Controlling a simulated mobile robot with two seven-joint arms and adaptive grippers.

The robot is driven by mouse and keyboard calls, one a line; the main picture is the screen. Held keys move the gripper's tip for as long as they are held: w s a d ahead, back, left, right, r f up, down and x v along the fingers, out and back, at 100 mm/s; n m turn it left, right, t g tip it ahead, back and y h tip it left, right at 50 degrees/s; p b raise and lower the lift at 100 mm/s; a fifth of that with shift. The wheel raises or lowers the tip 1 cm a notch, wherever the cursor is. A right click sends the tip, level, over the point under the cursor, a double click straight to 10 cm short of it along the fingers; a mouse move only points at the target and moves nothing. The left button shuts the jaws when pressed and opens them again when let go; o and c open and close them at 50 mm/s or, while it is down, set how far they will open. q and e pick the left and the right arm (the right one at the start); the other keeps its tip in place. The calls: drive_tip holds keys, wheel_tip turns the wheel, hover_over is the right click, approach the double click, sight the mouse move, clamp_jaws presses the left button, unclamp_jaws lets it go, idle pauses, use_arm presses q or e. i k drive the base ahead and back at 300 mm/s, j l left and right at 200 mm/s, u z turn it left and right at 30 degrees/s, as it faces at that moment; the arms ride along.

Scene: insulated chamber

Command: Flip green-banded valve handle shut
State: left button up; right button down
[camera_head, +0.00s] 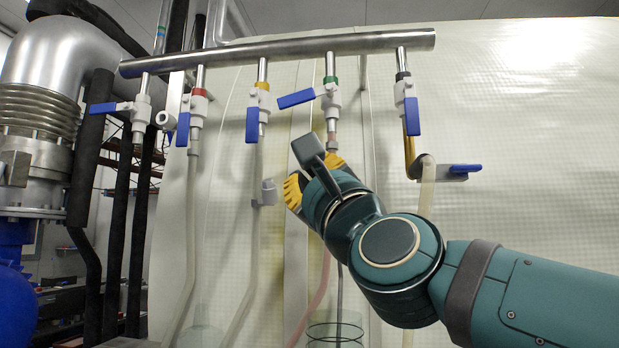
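The green-banded valve (331,98) hangs from the steel manifold pipe, with a green band at its top and a white body. Its blue handle (296,98) points left, crosswise to the vertical valve line. My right gripper (314,176) is below this valve, apart from the handle. Its yellow fingertips show on either side of a dark block on my wrist and stand apart, with nothing seen between them. The wrist hides part of the gripper and the tube below the valve. My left gripper is not in view.
The manifold pipe (280,49) carries other valves: red-banded (198,107), yellow-banded (262,98) and black-banded (403,88), handles down, and one at far left (139,108), handle left. A lower blue handle (466,169) juts out right. Hoses hang below. Large metal equipment (60,60) stands left.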

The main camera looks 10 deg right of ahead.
sight(308, 94)
drive_tip(key=k+l, duration=0.25)
drive_tip(key=k, duration=0.2)
drive_tip(key=k+l, duration=0.2)
drive_tip(key=k, duration=0.3)
